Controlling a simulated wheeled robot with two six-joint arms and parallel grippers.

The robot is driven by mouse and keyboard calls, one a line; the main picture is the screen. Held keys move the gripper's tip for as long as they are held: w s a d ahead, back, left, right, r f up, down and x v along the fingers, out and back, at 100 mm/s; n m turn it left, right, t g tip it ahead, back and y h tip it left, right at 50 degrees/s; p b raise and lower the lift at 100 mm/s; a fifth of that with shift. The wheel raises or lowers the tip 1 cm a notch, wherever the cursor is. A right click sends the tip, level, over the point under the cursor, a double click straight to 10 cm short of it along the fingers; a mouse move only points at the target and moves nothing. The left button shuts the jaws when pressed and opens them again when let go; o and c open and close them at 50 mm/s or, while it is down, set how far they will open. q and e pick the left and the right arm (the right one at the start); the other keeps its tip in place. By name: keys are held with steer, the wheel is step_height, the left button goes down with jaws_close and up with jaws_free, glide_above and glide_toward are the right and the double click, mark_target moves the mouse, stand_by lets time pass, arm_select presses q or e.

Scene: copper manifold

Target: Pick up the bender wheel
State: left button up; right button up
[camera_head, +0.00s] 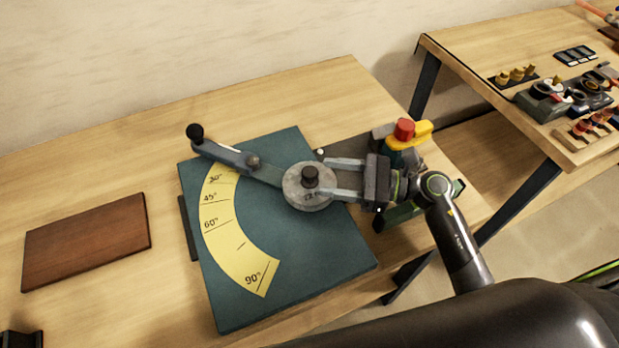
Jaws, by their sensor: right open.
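The bender wheel (303,197) is a round grey disc with a dark knob (311,176) at its centre and a small dark marking. It sits on the blue-green bender plate (310,250). A grey lever arm (222,154) with a black ball handle runs from the wheel to the upper left. My right gripper (326,178) comes in from the right, open, with its two fingers reaching over the wheel's right side by the knob. I cannot tell whether they touch it. My left gripper is not in view.
A yellow angle scale (220,228) lies on the plate. A brown board (86,240) lies at left. A red and yellow fixture (406,132) stands close behind my right gripper. A second table (480,45) with fittings is at upper right. Bare wood lies around the board.

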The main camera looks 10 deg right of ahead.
mark_target(309, 171)
steer(key=p+x, duration=0.3)
steer(key=x, duration=0.2)
steer(key=shift+w+d+r, duration=0.1)
steer(key=shift+w+a, duration=0.15)
steer(key=shift+a, duration=0.2)
jaws_close()
